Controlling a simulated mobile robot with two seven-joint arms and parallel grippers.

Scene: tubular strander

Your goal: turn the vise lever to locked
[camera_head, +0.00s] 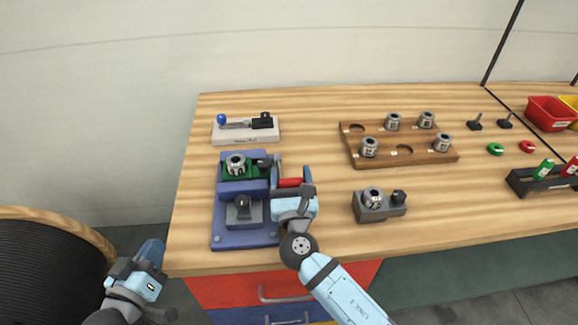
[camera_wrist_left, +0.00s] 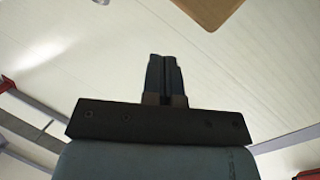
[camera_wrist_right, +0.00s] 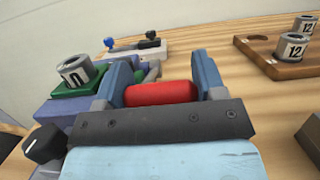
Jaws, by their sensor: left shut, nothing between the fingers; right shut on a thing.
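The blue vise (camera_head: 228,227) stands on the wooden bench at the left, with a green holder (camera_head: 224,172) and a steel collar (camera_head: 236,163) in it. The vise lever's red grip (camera_head: 289,183) is at its right side. My right gripper (camera_head: 291,178) is shut on that grip; in the right wrist view the red grip (camera_wrist_right: 162,93) lies crosswise between the two blue-grey fingers. The lever's lower part is hidden. My left gripper (camera_head: 152,252) is shut and empty, off the bench's left front edge; its fingers meet in the left wrist view (camera_wrist_left: 164,75).
A pale block with a blue-knobbed lever (camera_head: 246,138) stands behind the vise. A grey block with a collar (camera_head: 380,211) is to the right. A wooden tray (camera_head: 402,156) holds several collars. A large dark reel (camera_head: 45,270) is at the left.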

